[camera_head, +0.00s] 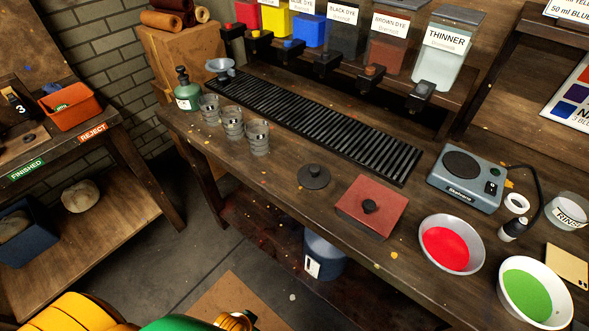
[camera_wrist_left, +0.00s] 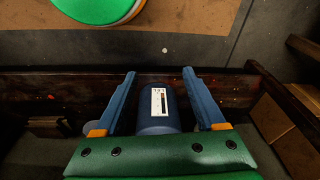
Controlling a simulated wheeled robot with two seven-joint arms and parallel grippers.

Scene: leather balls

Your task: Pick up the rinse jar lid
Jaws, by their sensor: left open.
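A dark round lid with a small knob (camera_head: 314,176) lies flat on the workbench, left of a red block with a black knob (camera_head: 371,207). It is the likeliest rinse jar lid, but no label confirms this. The clear jar labelled "RINSE" (camera_head: 566,211) stands at the right edge of the head view. My left gripper (camera_wrist_left: 160,76) is open in the left wrist view, with nothing touching its blue fingers. The lid is not visible there. My right gripper is in neither view.
A blue bucket (camera_wrist_left: 158,112) with a white label stands below the bench, seen between my fingers. A grey hotplate (camera_head: 465,178), a red-dye bowl (camera_head: 450,245) and a green-dye bowl (camera_head: 535,293) occupy the bench's right.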

